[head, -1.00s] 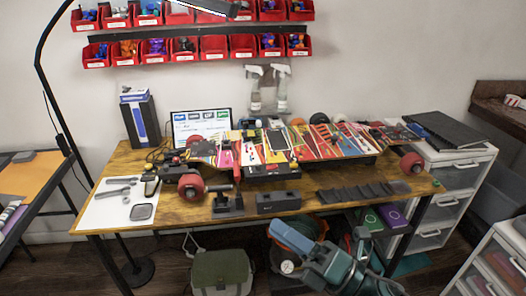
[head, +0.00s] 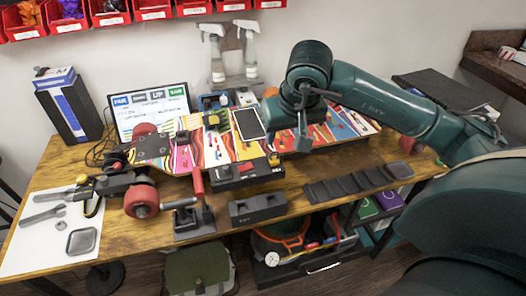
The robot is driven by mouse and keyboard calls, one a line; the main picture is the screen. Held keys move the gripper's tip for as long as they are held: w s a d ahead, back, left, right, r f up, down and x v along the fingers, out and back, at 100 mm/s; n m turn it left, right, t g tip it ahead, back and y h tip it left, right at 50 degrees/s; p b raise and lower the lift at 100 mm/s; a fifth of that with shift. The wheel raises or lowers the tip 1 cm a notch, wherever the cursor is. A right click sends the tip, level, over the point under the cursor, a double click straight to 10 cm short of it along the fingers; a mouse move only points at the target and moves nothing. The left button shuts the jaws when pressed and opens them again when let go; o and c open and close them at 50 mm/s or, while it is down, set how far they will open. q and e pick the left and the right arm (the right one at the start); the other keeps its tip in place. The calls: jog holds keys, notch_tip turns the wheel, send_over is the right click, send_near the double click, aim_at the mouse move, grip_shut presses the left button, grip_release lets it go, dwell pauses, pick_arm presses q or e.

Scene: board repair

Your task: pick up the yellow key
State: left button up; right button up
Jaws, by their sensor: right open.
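My right arm reaches in from the right, over the colourful skateboard deck (head: 185,152). My right gripper (head: 303,144) is open and points down above the right part of the deck, with nothing seen between its fingers. A small yellow piece (head: 274,159) shows at the right end of the black box (head: 236,181) at the deck's front edge, left of and a little below the gripper. It may be the yellow key, but it is too small to tell. My left gripper is out of view.
A laptop (head: 150,108) and a blue-black box (head: 70,108) stand at the back left. Wrenches and a grey tray (head: 82,242) lie on a white sheet. A black block (head: 257,208) and a dark roll mat (head: 345,186) lie along the front edge. Spray bottles (head: 217,58) stand behind.

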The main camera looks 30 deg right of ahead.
send_over(275, 155)
jog(key=s, duration=0.3)
notch_tip(275, 155, down, 6)
jog(key=shift+w+a+p+x, duration=0.15)
jog(key=shift+p+x, duration=0.3)
jog(key=shift+x, duration=1.05)
jog(key=shift+w+a+p+x, duration=0.15)
jog(key=shift+p+x, duration=0.25)
jog(key=shift+x, duration=1.1)
jog(key=shift+r, duration=0.1)
grip_shut()
